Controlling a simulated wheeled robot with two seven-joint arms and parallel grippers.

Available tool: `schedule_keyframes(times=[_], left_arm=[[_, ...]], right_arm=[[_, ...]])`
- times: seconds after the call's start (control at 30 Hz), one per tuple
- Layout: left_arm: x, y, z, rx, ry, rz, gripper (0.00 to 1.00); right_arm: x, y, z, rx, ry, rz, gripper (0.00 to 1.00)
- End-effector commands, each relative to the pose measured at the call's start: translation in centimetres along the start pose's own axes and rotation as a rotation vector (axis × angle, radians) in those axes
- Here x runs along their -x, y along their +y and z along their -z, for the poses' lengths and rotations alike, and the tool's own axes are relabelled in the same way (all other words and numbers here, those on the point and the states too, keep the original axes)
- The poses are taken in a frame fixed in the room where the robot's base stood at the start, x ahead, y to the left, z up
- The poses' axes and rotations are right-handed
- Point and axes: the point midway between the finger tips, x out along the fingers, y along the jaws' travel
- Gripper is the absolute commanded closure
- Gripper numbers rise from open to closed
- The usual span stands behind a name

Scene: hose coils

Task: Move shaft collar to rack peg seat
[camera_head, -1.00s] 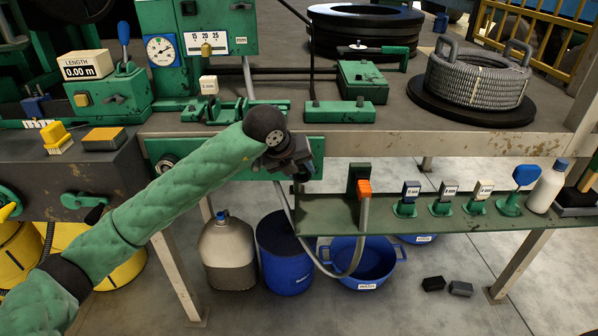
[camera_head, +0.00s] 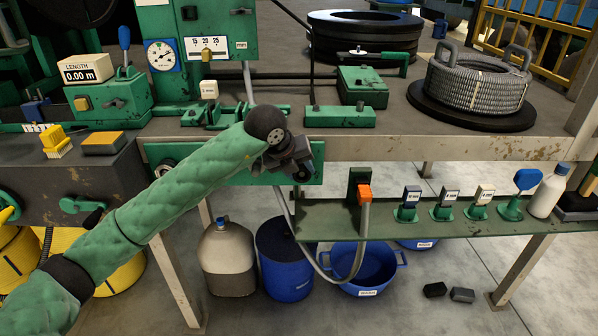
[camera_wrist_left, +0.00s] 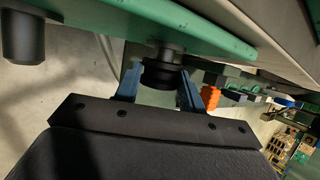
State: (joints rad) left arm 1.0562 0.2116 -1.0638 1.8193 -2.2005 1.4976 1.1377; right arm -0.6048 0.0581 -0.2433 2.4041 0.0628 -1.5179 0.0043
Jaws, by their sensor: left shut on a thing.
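My left gripper (camera_head: 301,171) is at the right end of the green plate (camera_head: 232,174) on the bench's front edge. In the left wrist view its two blue fingers (camera_wrist_left: 160,88) are shut on a dark round collar (camera_wrist_left: 158,76). The collar lies against a short dark round peg (camera_wrist_left: 169,52) on the green plate; I cannot tell how far it sits around the peg. In the head view my wrist hides most of the collar and this peg. Another dark round peg (camera_head: 167,161) shows at the plate's left end. My right gripper is not in view.
A green shelf (camera_head: 450,226) below right holds an orange-topped hose end (camera_head: 364,194), several small tagged stands and a white bottle (camera_head: 548,192). Blue tubs (camera_head: 284,258) and a beige jug (camera_head: 227,260) stand on the floor below. A wire coil (camera_head: 476,84) lies on the bench.

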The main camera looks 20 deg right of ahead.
Motion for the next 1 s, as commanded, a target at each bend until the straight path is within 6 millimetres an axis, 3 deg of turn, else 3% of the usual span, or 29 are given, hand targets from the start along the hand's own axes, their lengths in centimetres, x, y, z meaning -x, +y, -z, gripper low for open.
schedule_keyframes(times=[1.0], left_arm=[[-0.4,0.0,-1.2,0.000,-0.001,0.001,1.00]], right_arm=[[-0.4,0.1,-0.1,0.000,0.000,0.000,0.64]])
